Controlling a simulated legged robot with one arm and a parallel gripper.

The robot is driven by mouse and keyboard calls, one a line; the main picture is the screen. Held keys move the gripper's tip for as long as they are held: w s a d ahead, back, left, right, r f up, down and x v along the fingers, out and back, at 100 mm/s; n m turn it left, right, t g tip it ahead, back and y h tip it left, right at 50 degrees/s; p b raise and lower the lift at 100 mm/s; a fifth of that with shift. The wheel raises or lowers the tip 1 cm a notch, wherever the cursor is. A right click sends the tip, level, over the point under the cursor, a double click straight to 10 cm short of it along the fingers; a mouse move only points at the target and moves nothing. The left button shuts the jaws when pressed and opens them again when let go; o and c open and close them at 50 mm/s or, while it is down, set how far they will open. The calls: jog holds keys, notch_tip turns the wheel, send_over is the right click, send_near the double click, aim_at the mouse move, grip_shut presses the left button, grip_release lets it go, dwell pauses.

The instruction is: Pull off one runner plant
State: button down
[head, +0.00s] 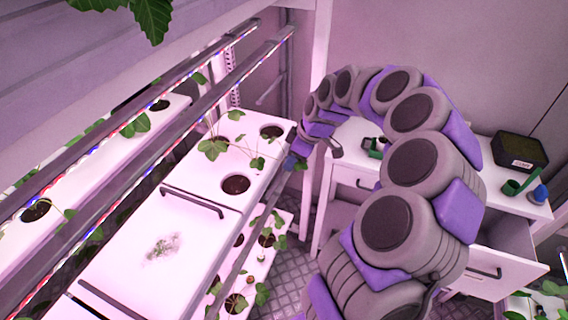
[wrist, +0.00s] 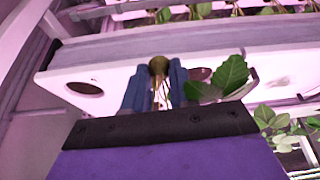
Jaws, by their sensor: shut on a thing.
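My gripper (wrist: 157,84) shows in the wrist view with its blue fingers closed around a thin, brownish-green piece of a runner plant (wrist: 158,66) with pale strands hanging between them. Large green leaves (wrist: 225,82) stick out just right of the fingers; I cannot tell if they belong to the held piece. In the head view my gripper (head: 291,163) is at the right edge of the white planter (head: 205,186), partly hidden by my arm. A strawberry plant (head: 213,148) trails stems across that planter towards the gripper.
The planter has dark round holes (head: 235,185) and a handle (head: 193,201). A lower rack (head: 262,275) with plants is below. Metal light bars (head: 150,140) run above the racks. A white desk (head: 350,135) with a dark box (head: 520,150) and an open drawer (head: 500,255) stands right.

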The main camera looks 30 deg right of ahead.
jog(key=shift+s+d+r+b, duration=0.15)
jog(key=shift+s+d+b, duration=0.4)
jog(key=shift+s, duration=0.4)
jog(key=shift+s+d+r+b, duration=0.15)
jog(key=shift+s+d+b, duration=0.15)
jog(key=shift+s+d, duration=0.5)
jog(key=shift+s+a, duration=0.1)
jog(key=shift+a, duration=0.1)
